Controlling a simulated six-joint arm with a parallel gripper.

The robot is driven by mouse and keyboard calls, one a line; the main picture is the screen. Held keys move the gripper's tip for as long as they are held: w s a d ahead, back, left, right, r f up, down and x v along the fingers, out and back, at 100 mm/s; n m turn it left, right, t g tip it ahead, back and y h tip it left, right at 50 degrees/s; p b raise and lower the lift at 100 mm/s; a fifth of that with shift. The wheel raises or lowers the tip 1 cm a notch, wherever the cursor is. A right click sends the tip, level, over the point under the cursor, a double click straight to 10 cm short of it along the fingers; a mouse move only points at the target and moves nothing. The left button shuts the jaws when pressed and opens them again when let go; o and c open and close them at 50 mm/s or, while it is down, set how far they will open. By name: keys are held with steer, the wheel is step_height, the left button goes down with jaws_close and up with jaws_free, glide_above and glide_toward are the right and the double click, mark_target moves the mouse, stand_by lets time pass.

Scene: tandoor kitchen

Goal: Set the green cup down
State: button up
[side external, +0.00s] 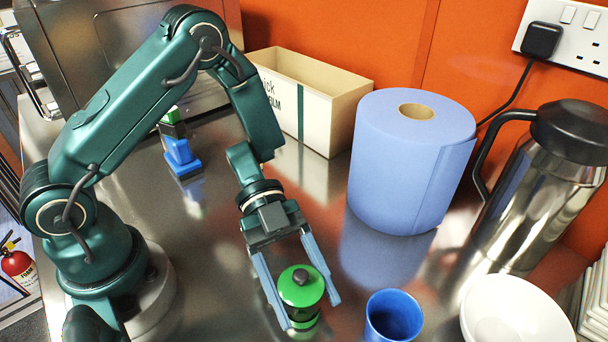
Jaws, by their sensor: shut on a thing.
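The green cup (296,294) shows in the side external view near the bottom centre, with a dark knob-like piece on its top. My gripper (311,312) is shut on it, one blue-grey finger on each side, pointing down toward the counter. The cup looks about upright. More green shows below a dark band under its upper part; I cannot tell whether this is its lower part or a reflection. I cannot tell whether its base touches the steel counter (225,240).
A blue cup (393,315) stands close to the right of my gripper. A blue paper roll (405,165), a steel flask (530,205) and a white bowl (515,318) stand further right. A cream box (325,125) and a small blue object (181,155) are behind. Counter left of the cup is clear.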

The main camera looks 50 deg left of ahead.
steer(key=o, duration=1.6)
steer(key=shift+f, duration=0.1)
steer(key=shift+a+r, duration=0.1)
steer(key=shift+r, duration=0.1)
steer(key=v, duration=1.2)
steer(key=shift+f, duration=0.1)
